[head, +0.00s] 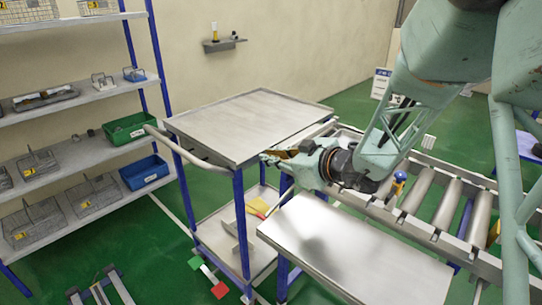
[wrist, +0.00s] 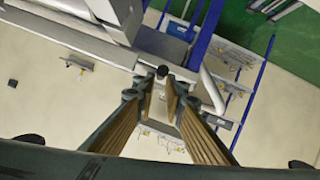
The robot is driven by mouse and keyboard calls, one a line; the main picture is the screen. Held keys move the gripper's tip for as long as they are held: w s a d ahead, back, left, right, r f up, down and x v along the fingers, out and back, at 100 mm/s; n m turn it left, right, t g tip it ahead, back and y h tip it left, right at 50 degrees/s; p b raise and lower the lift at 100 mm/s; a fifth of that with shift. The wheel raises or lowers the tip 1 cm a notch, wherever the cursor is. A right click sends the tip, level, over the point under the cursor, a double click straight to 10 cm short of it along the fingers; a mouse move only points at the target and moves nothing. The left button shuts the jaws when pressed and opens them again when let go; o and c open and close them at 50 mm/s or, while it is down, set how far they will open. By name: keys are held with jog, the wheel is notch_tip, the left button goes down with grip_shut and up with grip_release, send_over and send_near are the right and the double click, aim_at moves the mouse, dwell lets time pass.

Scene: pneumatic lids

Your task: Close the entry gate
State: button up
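My gripper (head: 273,157) is at the front right corner of the steel-topped cart (head: 245,118), pointing left. In the wrist view my gripper (wrist: 160,92) has its two ribbed brown fingers apart, with nothing seen held between them. A small round black knob (wrist: 162,71) shows just beyond the fingertips; I cannot tell whether they touch it or what it belongs to. I cannot clearly make out the entry gate; my arm hides part of the conveyor end.
A flat steel table (head: 350,250) stands in front of the conveyor. The cart has a pale tube handle (head: 188,155) on its left. Shelves with wire baskets, a green bin (head: 130,128) and a blue bin (head: 145,172) stand at the left. The green floor behind the cart is clear.

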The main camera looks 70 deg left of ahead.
jog(key=shift+o, duration=1.4)
jog(key=f, duration=0.3)
jog(key=shift+w+d, duration=0.15)
jog(key=shift+d, duration=0.2)
jog(key=shift+d+h, duration=0.2)
jog(key=shift+h, duration=0.1)
jog(key=shift+d+r, duration=0.15)
jog(key=shift+r, duration=0.05)
jog(key=r+v, duration=0.2)
jog(key=v, duration=0.9)
jog(key=shift+a+r, duration=0.15)
jog(key=shift+a, duration=0.05)
